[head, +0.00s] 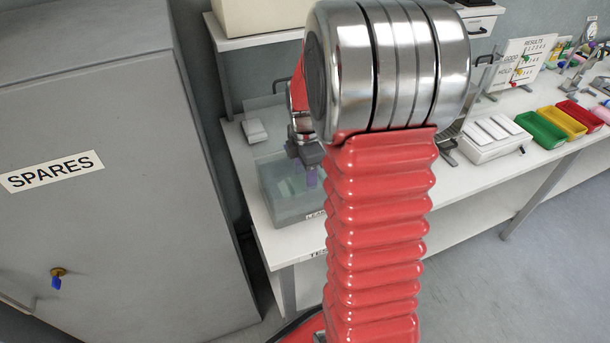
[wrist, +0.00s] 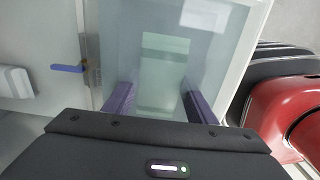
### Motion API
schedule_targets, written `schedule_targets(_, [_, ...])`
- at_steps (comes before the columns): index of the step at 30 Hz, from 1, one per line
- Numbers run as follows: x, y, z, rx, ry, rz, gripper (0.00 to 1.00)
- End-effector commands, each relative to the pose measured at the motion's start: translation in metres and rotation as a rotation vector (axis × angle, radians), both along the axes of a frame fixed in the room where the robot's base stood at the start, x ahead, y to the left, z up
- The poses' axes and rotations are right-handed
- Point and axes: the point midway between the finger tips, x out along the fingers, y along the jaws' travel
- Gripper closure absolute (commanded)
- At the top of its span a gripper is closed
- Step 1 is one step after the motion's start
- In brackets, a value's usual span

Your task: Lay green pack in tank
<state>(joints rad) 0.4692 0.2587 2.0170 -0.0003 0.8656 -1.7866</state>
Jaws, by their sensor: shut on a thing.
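The tank (head: 292,208) is a clear grey box at the left end of the bench, filling the middle of the wrist view (wrist: 235,80). My gripper (head: 310,176) is at the tank, fingers pointing down, partly hidden by my arm in the head view. In the wrist view its purple fingers (wrist: 158,98) are on both sides of the pale green pack (wrist: 163,62), shut on it. The pack looks flat and lies within the tank's outline. Whether it touches the tank floor I cannot tell.
A grey SPARES cabinet (head: 95,220) stands left of the bench. A small white box (head: 254,130) is behind the tank. Green (head: 541,131), yellow (head: 563,122) and red trays sit farther right.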

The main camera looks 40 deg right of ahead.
Motion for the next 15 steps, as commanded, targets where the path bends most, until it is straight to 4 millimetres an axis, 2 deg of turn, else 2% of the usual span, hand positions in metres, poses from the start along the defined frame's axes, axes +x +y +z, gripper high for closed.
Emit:
schedule_targets(8, [0.0001, 0.0003, -0.0005, 0.0, 0.0, 0.001, 0.71])
schedule_targets(9, [0.0001, 0.0004, -0.0005, 0.0, 0.0, 0.001, 0.46])
schedule_targets(15, [0.0001, 0.0004, -0.0004, 0.0, 0.0, 0.001, 0.32])
